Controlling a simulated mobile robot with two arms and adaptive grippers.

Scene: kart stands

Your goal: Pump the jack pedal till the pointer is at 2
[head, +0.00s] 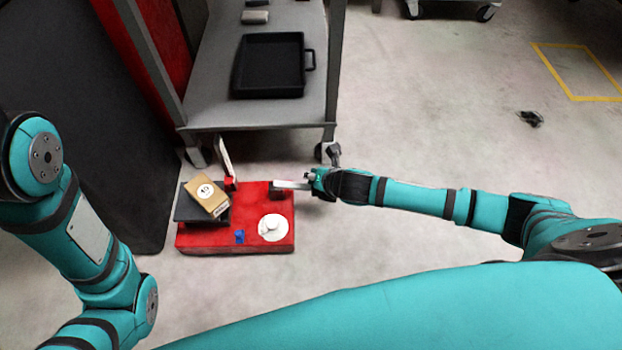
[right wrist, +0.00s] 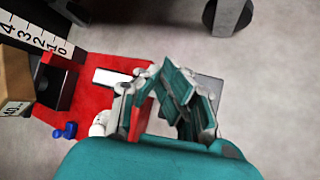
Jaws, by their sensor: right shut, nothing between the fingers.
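The red jack base (head: 262,246) stands on the floor. Its dark platform (head: 186,208) carries a cardboard box (head: 208,196). A white upright scale (head: 225,156) stands behind; its numbers 0 to 4 show in the right wrist view (right wrist: 38,38). A small red part, seemingly the pointer (head: 231,184), is near the scale's low end; its exact reading is unclear. A light pedal bar (head: 291,184) sticks out right of the base. My right gripper (head: 316,181) is shut and empty at its outer end, partly hiding it; contact is unclear. My left gripper is out of view.
A white round piece with a knob (head: 272,228) and a small blue part (head: 240,237) sit on the base. A grey cart (head: 215,105) with a black tray (head: 270,66) stands behind, its wheel near my right gripper.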

